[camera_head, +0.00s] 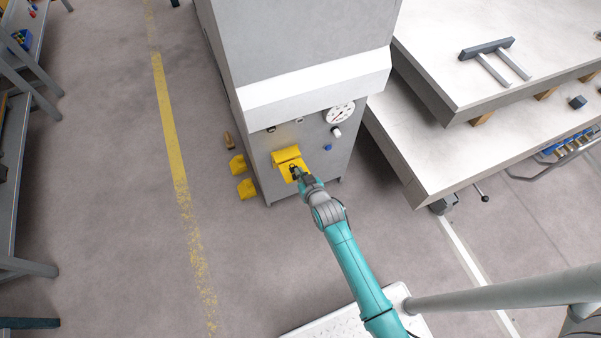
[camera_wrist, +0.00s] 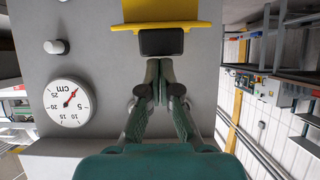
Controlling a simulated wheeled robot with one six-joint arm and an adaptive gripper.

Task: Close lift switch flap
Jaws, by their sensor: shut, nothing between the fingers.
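The yellow lift switch housing (camera_head: 286,154) is on the grey front of the machine, below the dial. Its yellow flap (camera_head: 303,166) stands out from the panel under the housing, partly hidden by my gripper (camera_head: 295,172). In the wrist view the yellow part (camera_wrist: 185,10) fills the top edge, cut off by the frame. My gripper (camera_wrist: 160,64) is shut and empty, with a dark block at its fingertips close to the yellow edge. I cannot tell whether they touch. The switch inside is not clearly visible.
A round cm dial (camera_head: 341,113) and a small blue knob (camera_head: 328,147) are right of the housing. Yellow pedals (camera_head: 247,188) stand on the floor at the left. White worktables (camera_head: 450,155) are at the right.

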